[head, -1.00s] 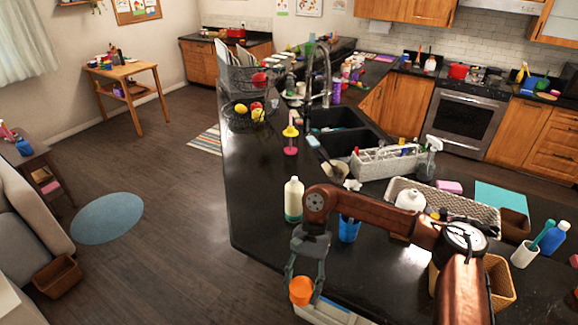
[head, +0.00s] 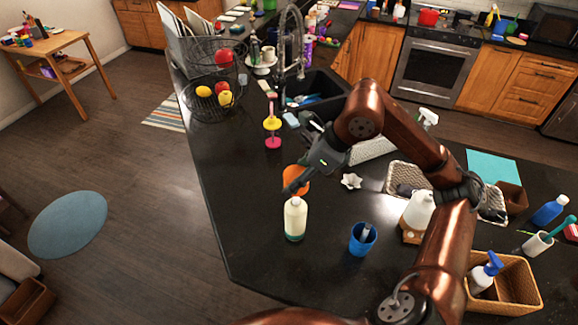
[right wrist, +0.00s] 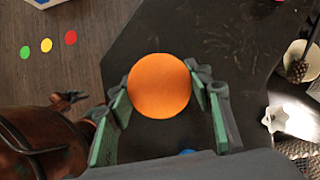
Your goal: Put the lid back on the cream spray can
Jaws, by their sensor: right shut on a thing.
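The cream spray can (head: 295,218), cream with a green band at its base, stands upright on the dark counter. The orange lid (head: 296,178) is in my right gripper (head: 290,188), right at the can's top in the head view. I cannot tell whether lid and can touch. In the right wrist view the lid, a round orange disc (right wrist: 159,86), sits between the two green fingers of my right gripper (right wrist: 160,92). The can does not show there, perhaps hidden under the lid. My left gripper is not in view.
A blue cup (head: 362,240) stands right of the can. A white star-shaped thing (head: 351,181) and a pink and yellow item (head: 272,127) are farther back. A white jug (head: 417,212) and wicker basket (head: 512,282) are right. The counter left of the can is clear.

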